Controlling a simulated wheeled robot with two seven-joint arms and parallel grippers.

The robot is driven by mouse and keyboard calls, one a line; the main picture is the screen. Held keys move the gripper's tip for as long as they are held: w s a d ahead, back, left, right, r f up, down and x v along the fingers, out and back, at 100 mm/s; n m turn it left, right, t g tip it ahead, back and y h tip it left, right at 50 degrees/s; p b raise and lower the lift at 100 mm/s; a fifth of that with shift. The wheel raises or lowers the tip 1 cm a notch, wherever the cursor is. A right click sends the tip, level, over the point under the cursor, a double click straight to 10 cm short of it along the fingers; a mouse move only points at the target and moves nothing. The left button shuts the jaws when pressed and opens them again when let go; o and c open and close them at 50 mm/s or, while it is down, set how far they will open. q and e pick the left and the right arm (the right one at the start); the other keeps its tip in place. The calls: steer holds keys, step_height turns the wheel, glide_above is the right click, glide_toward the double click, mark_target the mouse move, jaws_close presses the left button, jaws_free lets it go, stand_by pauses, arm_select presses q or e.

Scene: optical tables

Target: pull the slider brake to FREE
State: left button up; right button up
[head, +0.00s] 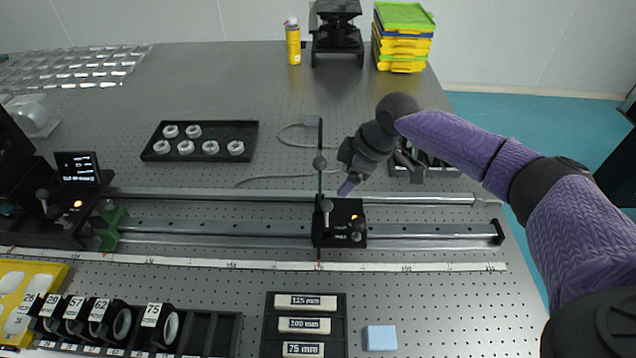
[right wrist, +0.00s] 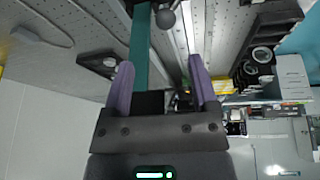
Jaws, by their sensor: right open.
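The black slider (head: 350,225) sits on the long rail near the middle of the head view. A grey ball-ended lever (head: 327,206) stands at the slider's left side. My right gripper (head: 347,188) points down just above and behind the slider, apart from the lever. In the right wrist view its purple fingers (right wrist: 160,90) are spread, with a green upright strip (right wrist: 140,45) showing beyond them. My left gripper is out of view.
A second black unit with a small screen (head: 77,167) stands at the rail's left. A tray of grey rings (head: 250,130) lies behind the rail. In front are a lens rack (head: 225,318), a black label holder (head: 277,325) and a blue block (head: 381,338).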

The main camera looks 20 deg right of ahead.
mark_target(329, 202)
steer(key=x, duration=0.2)
steer(key=s+b+x, duration=0.1)
steer(key=x, duration=0.1)
steer(key=shift+f, duration=0.15)
steer(key=b+x, duration=0.2)
steer(key=x, duration=0.3)
steer(key=shift+w, duration=0.1)
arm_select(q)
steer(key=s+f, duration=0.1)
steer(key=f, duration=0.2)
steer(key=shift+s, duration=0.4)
arm_select(e)
steer(key=shift+a, duration=0.1)
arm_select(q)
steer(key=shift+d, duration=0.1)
arm_select(e)
steer(key=shift+c, duration=0.3)
jaws_close()
